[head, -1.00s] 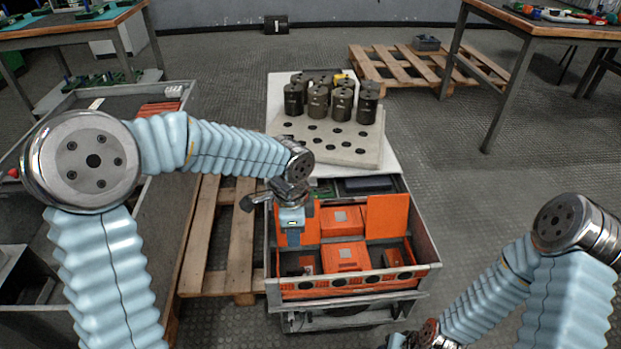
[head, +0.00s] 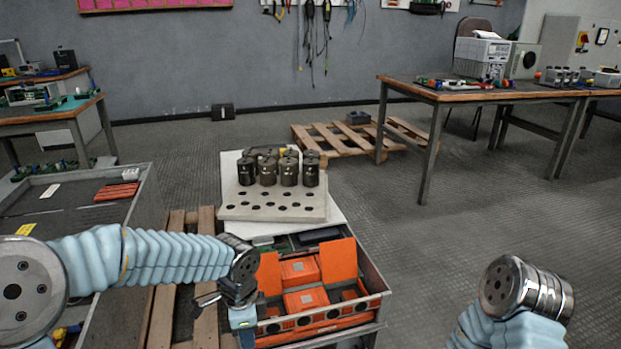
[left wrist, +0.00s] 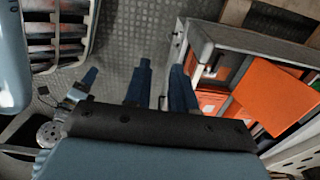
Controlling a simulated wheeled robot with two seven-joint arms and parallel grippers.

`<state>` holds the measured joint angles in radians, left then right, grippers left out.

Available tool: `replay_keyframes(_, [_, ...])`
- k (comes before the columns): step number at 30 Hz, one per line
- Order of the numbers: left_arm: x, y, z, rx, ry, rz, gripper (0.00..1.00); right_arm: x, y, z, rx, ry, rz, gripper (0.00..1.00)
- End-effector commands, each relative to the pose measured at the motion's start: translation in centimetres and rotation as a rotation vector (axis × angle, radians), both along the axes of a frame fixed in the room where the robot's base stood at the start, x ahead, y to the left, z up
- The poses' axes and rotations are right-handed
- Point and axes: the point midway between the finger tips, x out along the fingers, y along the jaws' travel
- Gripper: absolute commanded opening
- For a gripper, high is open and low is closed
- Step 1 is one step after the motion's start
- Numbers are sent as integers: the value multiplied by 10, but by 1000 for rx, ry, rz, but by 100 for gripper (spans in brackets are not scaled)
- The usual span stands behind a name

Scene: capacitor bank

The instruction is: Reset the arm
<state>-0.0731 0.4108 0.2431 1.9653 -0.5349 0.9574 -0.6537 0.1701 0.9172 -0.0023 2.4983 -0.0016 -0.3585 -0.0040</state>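My left arm comes in from the left in the head view, with its blue gripper (head: 243,325) pointing down at the left front side of the orange-fitted crate (head: 372,287). In the left wrist view two dark blue fingers of the left gripper (left wrist: 159,85) stand apart, with floor between them and nothing held. The crate (left wrist: 240,40) is just right of them. My right arm (head: 510,300) shows only at the lower right, and its gripper is out of the picture.
A perforated pale block (head: 240,212) behind the crate bears several dark cylinders (head: 268,172). A pallet (head: 208,322) lies left of the crate, beside a grey bin (head: 150,195). A workbench (head: 480,95) stands at the right. Floor right of the crate is clear.

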Motion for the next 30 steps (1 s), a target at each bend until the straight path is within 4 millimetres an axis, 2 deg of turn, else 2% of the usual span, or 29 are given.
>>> replay_keyframes(8, [-11,-14,-39,-99,45,129,24,0,1,9,2,1,3,43])
replay_keyframes(14, [-28,-27,-77,-196,95,298,24,-1,3,17,4,2,5,43])
replay_keyframes(17, [-41,-34,-102,-254,131,438,24,-2,4,23,5,3,8,43])
replay_keyframes(22, [-76,-41,-147,-339,197,770,24,-3,7,37,10,5,12,43])
replay_keyframes(27, [-122,-31,-187,-357,232,1194,24,-4,10,51,14,7,19,43])
replay_keyframes(30, [-140,-22,-200,-344,221,1363,24,-5,12,55,15,8,20,43])
